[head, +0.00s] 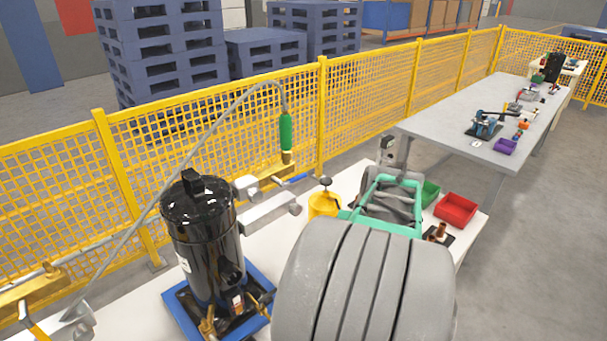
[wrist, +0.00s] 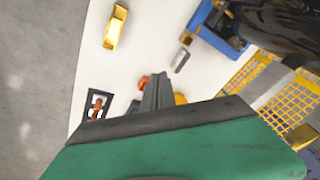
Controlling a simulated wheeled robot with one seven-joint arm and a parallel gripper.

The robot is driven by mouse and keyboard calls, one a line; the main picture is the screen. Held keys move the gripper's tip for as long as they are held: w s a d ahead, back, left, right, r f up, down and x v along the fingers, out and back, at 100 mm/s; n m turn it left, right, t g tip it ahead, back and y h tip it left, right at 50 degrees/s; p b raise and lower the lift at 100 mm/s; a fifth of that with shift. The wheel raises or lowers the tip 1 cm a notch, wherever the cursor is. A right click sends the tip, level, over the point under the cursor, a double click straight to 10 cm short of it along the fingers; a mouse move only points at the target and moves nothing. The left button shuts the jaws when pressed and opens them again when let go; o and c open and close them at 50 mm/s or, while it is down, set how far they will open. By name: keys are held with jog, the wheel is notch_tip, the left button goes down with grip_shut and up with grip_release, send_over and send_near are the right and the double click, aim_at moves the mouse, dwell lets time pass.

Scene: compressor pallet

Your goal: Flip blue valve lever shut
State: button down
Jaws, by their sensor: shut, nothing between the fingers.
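The blue valve lever (head: 296,179) shows in the head view, to the right of the black compressor tank (head: 203,235). It sticks out to the right from a brass valve body (head: 264,180) near the yellow fence. I cannot make out the lever in the wrist view. My gripper (wrist: 157,90) is shut and empty in the wrist view, with its grey fingers together over the white tabletop. In the head view its green housing is partly hidden behind my grey arm, right of the lever and apart from it. The fingertips are not clear there.
A yellow container (head: 323,205) stands between the lever and my gripper. A red bin (head: 456,209) and green bin (head: 430,192) lie to the right. A green-handled hose (head: 286,131) hangs above the lever. Yellow mesh fence (head: 350,110) runs behind.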

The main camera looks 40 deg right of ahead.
jog(key=w+d+r+n+t, duration=0.4)
jog(key=w+d+r+t, duration=0.15)
jog(key=d+r, duration=0.5)
jog(key=w+a+r+n+t+y, duration=0.1)
jog(key=w+a+r+n, duration=0.4)
jog(key=r, duration=0.5)
jog(key=shift+w+a+t+y, duration=0.3)
jog(key=shift+w+a+t, duration=0.2)
jog(key=shift+t, duration=0.25)
jog(key=s+f+p+x, duration=0.1)
jog(key=f+p+x, duration=0.1)
jog(key=x, duration=1)
jog(key=shift+f, duration=0.35)
